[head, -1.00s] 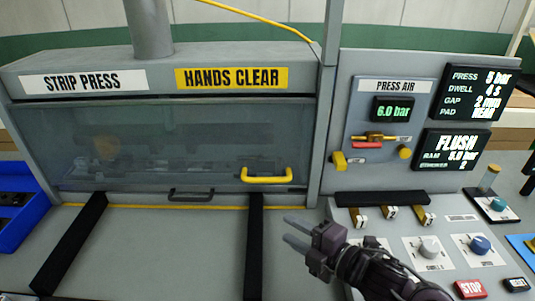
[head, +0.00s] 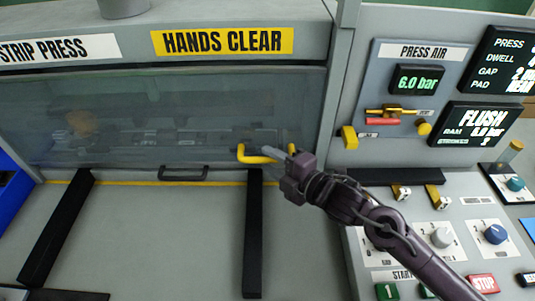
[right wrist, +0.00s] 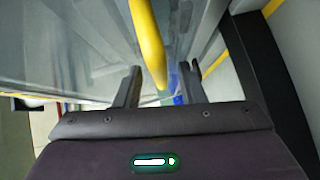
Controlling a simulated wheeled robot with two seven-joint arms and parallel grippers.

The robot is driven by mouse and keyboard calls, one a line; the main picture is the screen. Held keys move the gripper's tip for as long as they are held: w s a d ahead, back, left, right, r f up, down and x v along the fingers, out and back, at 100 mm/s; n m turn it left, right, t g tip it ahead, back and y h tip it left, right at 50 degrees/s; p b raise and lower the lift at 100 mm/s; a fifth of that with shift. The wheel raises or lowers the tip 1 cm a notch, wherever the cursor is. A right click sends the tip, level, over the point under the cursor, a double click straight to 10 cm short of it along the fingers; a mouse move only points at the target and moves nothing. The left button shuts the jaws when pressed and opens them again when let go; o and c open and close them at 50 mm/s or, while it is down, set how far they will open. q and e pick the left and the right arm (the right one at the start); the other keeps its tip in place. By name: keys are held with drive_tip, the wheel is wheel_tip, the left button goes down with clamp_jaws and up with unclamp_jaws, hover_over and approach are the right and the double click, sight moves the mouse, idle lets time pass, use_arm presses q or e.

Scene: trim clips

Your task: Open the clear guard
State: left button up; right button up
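The clear guard (head: 130,102) is a see-through panel across the front of the strip press, and it is down. Its yellow handle (head: 256,159) is at the lower right of the panel. My right gripper (head: 280,152) is at the handle's right part in the head view. In the right wrist view the fingers (right wrist: 160,82) are apart, and the yellow handle bar (right wrist: 147,45) runs between them with gaps on both sides. My left gripper is not in view.
A small dark handle (head: 183,172) is at the press's lower front edge. Two black rails (head: 253,235) lie on the bench before the press. The control panel (head: 355,100) with valves, knobs and buttons stands to the right. A blue bin (head: 12,205) is at the far left.

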drive_tip(key=shift+x, duration=0.85)
clamp_jaws()
